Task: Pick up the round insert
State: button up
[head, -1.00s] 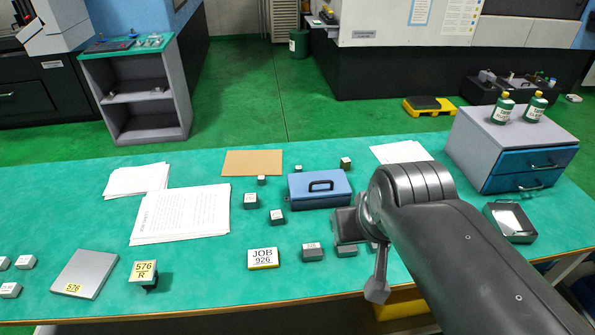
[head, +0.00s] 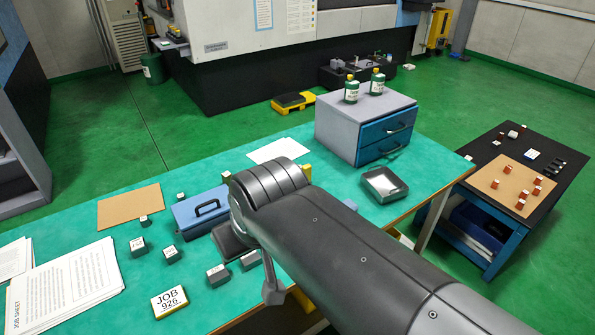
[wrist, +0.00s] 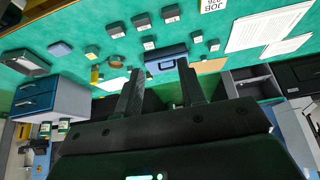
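My gripper (wrist: 160,72) shows in the wrist view with its two dark fingers apart and nothing between them. The fingers stand in front of the green bench, with the blue box beyond the gap. A small brownish, round-looking piece (wrist: 116,61) lies on the bench left of the fingers in the wrist view; it may be the round insert, but it is too small to be sure. I cannot make it out in the head view, where my arm covers part of the bench. In the head view my fingers cannot be made out clearly.
Several small grey blocks (head: 217,275) and a JOB 926 plate (head: 170,301) lie near the blue box (head: 188,219). A grey tray (head: 399,194) and a drawer cabinet (head: 338,131) stand right. A dark side table (head: 566,180) holds small red-brown pieces.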

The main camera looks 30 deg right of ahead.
jog(key=o, duration=0.3)
jog(key=shift+o, duration=0.2)
